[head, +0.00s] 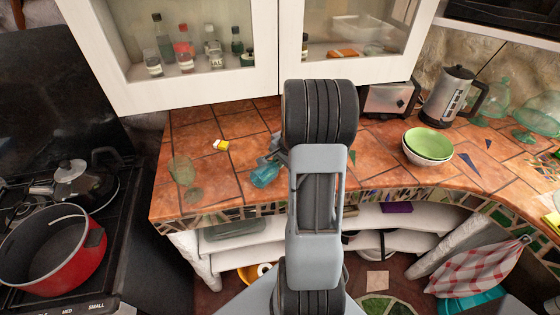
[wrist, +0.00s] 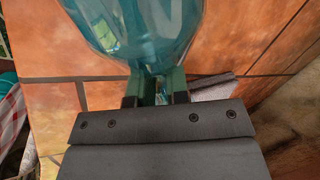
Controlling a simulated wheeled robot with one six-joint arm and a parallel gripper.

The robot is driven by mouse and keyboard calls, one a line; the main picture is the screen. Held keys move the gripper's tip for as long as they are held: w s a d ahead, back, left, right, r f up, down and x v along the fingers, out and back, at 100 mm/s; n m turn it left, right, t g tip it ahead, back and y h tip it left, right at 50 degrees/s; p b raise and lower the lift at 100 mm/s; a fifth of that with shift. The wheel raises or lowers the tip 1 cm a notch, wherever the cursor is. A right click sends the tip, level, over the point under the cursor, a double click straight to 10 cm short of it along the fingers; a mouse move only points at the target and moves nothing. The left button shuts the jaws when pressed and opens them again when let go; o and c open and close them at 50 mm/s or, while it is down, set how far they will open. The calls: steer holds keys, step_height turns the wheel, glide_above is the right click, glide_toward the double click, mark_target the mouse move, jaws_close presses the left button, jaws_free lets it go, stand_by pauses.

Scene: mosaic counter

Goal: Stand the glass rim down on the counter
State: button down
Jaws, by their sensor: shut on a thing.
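My gripper (wrist: 157,92) is shut on the narrow stem part of a teal, see-through glass (wrist: 135,28). In the wrist view the glass's wide bowl reaches away from the fingers and runs out of the top of the picture. In the head view the glass (head: 264,176) shows just left of my arm, over the front part of the tiled counter (head: 228,180). It looks tilted, with the bowl toward the lower left. The rim is not clear in either view, and I cannot tell whether it touches the tiles. My arm hides part of the gripper.
A clear greenish glass (head: 182,170) stands at the counter's left end. A small yellow and white item (head: 220,145) lies behind it. Stacked bowls (head: 428,146), a toaster (head: 390,98) and a kettle (head: 451,96) are to the right. Cabinets (head: 200,45) hang above.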

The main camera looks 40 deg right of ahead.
steer(key=shift+f+b, duration=0.3)
steer(key=shift+f, duration=0.05)
steer(key=c, duration=1)
jaws_free()
steer(key=shift+c, duration=0.2)
steer(key=shift+r, duration=0.15)
steer(key=p+v, duration=0.6)
steer(key=v, duration=0.3)
steer(key=shift+s+r, duration=0.15)
steer(key=shift+r, duration=0.25)
